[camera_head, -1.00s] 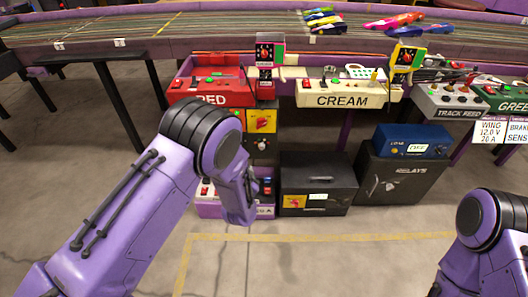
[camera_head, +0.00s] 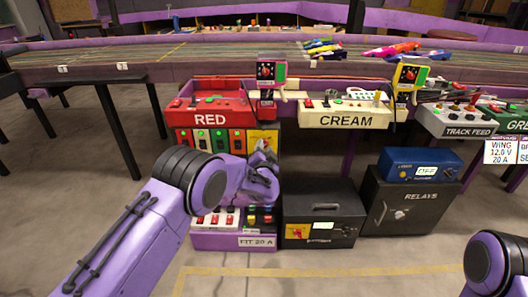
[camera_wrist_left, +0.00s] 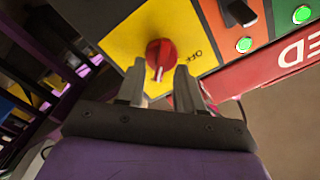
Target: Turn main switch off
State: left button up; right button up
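The main switch is a red rotary knob (camera_wrist_left: 160,54) on a yellow plate (camera_wrist_left: 125,42) in the left wrist view. The label OFF (camera_wrist_left: 194,54) is printed beside it, upside down in this view. In the head view the yellow plate (camera_head: 263,136) is at the right end of the panel under the red RED box; my gripper hides the knob there. My left gripper (camera_wrist_left: 158,82) is open, with its fingertips either side of the knob's near end; I cannot tell whether they touch it. It also shows in front of the plate in the head view (camera_head: 262,158). My right gripper is out of view.
Green-lit switches (camera_head: 213,141) sit left of the plate. Below is a purple box (camera_head: 225,241) with red switches. A black case (camera_head: 322,214) and the RELAYS cabinet (camera_head: 410,212) stand to the right. The CREAM box (camera_head: 345,121) is above right. The floor in front is clear.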

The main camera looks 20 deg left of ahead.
pick_arm(q)
grip_shut()
jog(key=shift+n, duration=0.3)
jog(key=n, duration=1.1)
jog(key=a+n, duration=0.1)
jog(key=n, duration=0.5)
jog(key=shift+s+a+f, duration=0.1)
jog(key=shift+s, duration=0.15)
jog(key=shift+n, duration=0.3)
grip_release()
